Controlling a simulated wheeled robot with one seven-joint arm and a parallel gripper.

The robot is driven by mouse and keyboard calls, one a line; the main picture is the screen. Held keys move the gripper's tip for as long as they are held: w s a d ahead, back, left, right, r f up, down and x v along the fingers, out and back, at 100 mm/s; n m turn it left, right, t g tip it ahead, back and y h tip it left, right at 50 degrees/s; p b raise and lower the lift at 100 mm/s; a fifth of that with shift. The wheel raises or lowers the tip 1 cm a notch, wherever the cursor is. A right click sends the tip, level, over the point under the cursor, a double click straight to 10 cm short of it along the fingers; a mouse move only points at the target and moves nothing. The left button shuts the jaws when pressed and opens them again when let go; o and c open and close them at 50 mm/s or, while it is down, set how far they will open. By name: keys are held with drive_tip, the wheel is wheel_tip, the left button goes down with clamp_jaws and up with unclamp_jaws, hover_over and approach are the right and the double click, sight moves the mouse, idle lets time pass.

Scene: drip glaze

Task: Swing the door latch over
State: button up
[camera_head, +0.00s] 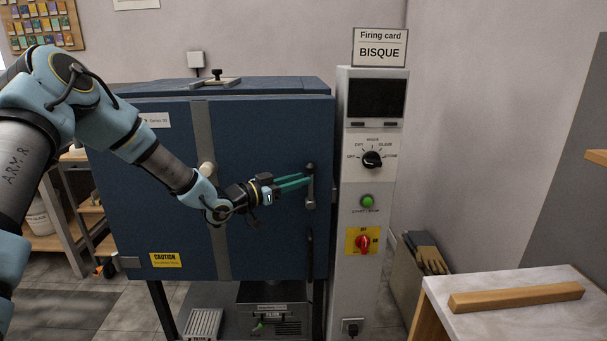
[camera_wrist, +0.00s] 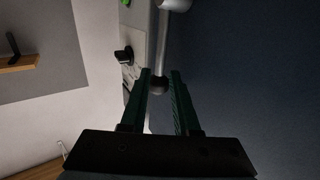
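The door latch (camera_head: 310,195) is a short grey metal bar standing upright at the right edge of the blue kiln door (camera_head: 265,135). In the wrist view the latch (camera_wrist: 166,50) is a metal rod with a dark rounded end between my fingers. My gripper (camera_head: 307,181) reaches from the left with its green fingers at the latch. In the wrist view my gripper (camera_wrist: 161,76) has its two fingers apart, one on each side of the rod's end. I cannot tell whether either finger touches it.
A control column (camera_head: 353,255) with a dial (camera_head: 372,160), a green button (camera_head: 367,202) and a red switch (camera_head: 362,242) stands just right of the door. A marble-topped table (camera_head: 520,320) with a wooden bar (camera_head: 515,297) is at the lower right.

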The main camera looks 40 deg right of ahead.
drive_tip(key=shift+s+d, duration=0.15)
drive_tip(key=shift+d, duration=0.9)
clamp_jaws()
idle(0.7)
